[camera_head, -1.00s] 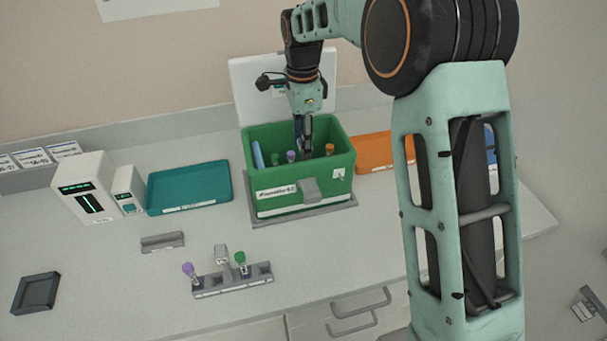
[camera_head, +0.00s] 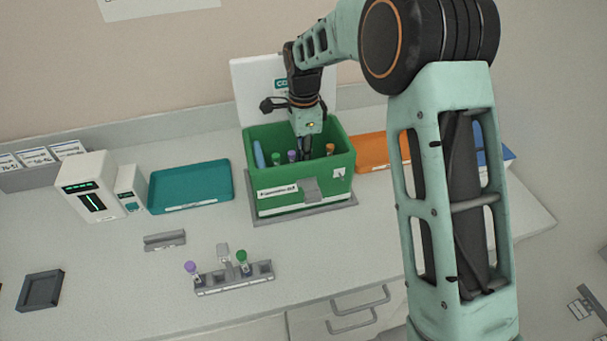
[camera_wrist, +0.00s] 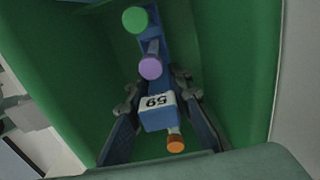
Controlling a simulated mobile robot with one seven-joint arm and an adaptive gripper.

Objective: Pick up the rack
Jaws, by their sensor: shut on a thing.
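The rack (camera_wrist: 158,114) is a blue tube rack with a white label plate on top. It stands inside the green box (camera_head: 328,200), whose walls hide most of it in the head view. It holds a green-capped tube (camera_wrist: 136,19), a purple-capped tube (camera_wrist: 150,68) and an orange-capped tube (camera_wrist: 175,144). My gripper (camera_head: 305,153) reaches down into the box from above. In the wrist view its two fingers lie on either side of the rack's labelled middle part and are shut on it. The fingertips are partly hidden.
The box walls surround my gripper closely. A teal tray (camera_head: 190,187) lies left of the box and an orange tray (camera_head: 380,153) right of it. A small grey rack (camera_head: 235,279) with tubes stands in front. The white lid (camera_head: 262,85) stands open behind.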

